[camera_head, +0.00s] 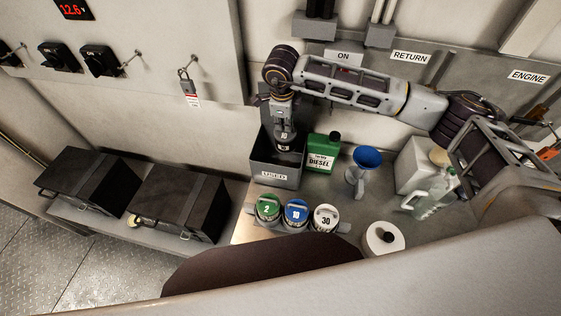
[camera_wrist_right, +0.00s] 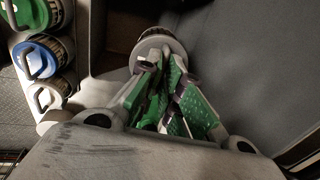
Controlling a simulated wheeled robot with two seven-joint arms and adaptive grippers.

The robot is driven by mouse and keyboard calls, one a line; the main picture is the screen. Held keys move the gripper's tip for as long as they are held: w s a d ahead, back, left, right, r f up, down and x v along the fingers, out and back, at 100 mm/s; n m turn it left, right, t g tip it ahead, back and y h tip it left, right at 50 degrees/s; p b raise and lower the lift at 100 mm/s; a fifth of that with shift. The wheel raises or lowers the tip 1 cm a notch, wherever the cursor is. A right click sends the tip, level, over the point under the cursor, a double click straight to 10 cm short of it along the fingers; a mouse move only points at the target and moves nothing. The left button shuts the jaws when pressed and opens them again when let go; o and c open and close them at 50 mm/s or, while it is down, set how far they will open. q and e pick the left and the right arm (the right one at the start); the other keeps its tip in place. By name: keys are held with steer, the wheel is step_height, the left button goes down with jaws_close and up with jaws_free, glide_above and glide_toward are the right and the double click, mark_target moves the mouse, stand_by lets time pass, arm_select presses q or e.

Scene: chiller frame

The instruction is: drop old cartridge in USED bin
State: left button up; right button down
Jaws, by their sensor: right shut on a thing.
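The old cartridge (camera_head: 285,138) is a dark grey cylinder with a small label that seems to read 10. It hangs inside the mouth of the dark grey USED bin (camera_head: 274,177). Its grey round end shows in the right wrist view (camera_wrist_right: 160,38). My right gripper (camera_head: 283,118) reaches down over the bin and is shut on the cartridge. Its green-padded fingers (camera_wrist_right: 165,85) close around it in the right wrist view. Whether the cartridge touches the bin floor is hidden. My left gripper is not in view.
Green 2 (camera_head: 267,208), blue 10 (camera_head: 296,212) and white 30 (camera_head: 326,218) capped cartridges stand in front of the bin. A green diesel can (camera_head: 321,153) and blue funnel (camera_head: 367,160) stand right of it. Two black cases (camera_head: 180,203) lie left. The wall is close behind.

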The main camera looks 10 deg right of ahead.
steer(key=shift+f, duration=0.35)
steer(key=c, duration=1.5)
jaws_free()
steer(key=shift+s+a+r, duration=0.15)
steer(key=shift+s+r, duration=0.2)
steer(key=shift+r, duration=1.6)
steer(key=shift+s+a+r, duration=0.15)
steer(key=shift+s+r, duration=0.25)
steer(key=shift+r, duration=1.6)
steer(key=shift+s+a+r, duration=0.15)
steer(key=shift+s+r, duration=0.2)
steer(key=shift+r, duration=1.6)
steer(key=shift+s+f, duration=0.1)
